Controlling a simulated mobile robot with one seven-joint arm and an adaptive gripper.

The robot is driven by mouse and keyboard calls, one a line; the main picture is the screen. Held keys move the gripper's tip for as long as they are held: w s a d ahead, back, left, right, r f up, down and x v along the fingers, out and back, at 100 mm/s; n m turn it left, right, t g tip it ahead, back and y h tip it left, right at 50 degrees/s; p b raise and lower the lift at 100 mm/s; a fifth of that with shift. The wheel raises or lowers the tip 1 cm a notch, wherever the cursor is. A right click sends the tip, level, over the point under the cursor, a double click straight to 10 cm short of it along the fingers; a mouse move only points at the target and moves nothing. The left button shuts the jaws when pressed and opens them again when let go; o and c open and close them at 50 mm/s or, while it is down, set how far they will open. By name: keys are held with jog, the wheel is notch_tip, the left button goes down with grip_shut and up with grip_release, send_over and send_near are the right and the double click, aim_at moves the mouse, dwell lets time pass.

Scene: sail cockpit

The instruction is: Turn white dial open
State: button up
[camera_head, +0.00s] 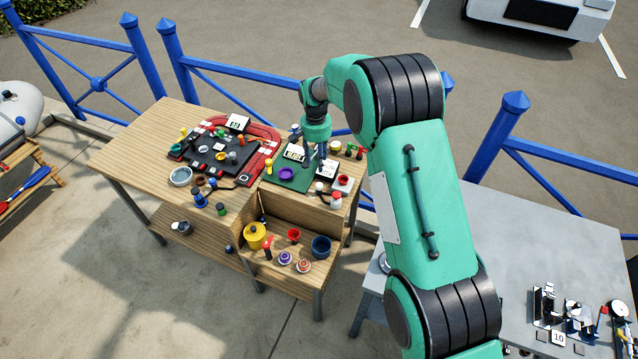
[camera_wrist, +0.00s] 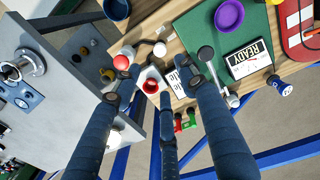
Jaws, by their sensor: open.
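I cannot tell for sure which thing is the white dial. A round white disc (camera_head: 619,310) stands on the small apparatus at the right of the grey table in the head view. A small white knob (camera_wrist: 160,48) shows on the wooden bench in the wrist view. My gripper (camera_head: 315,160) is over the right part of the wooden bench, pointing down. In the wrist view its fingers (camera_wrist: 155,78) are spread apart, with nothing held between them. A red cup on a white base (camera_wrist: 150,86) shows between the fingers, partly hidden.
The wooden bench (camera_head: 118,160) is crowded with small parts. A green board (camera_head: 272,183) holds a purple bowl (camera_head: 287,174). A white jar with a red lid (camera_head: 336,200) stands near its right edge. The grey table (camera_head: 520,230) is mostly bare. Blue railing (camera_head: 490,135) runs behind.

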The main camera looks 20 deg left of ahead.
aim_at(319, 185)
jog(key=shift+f, duration=0.1)
jog(key=shift+d+f+p, duration=0.15)
jog(key=shift+f+p, duration=0.15)
jog(key=shift+f, duration=3.1)
jog(key=shift+d+f+p, duration=0.1)
jog(key=shift+f+p, duration=0.15)
jog(key=shift+f, duration=3.15)
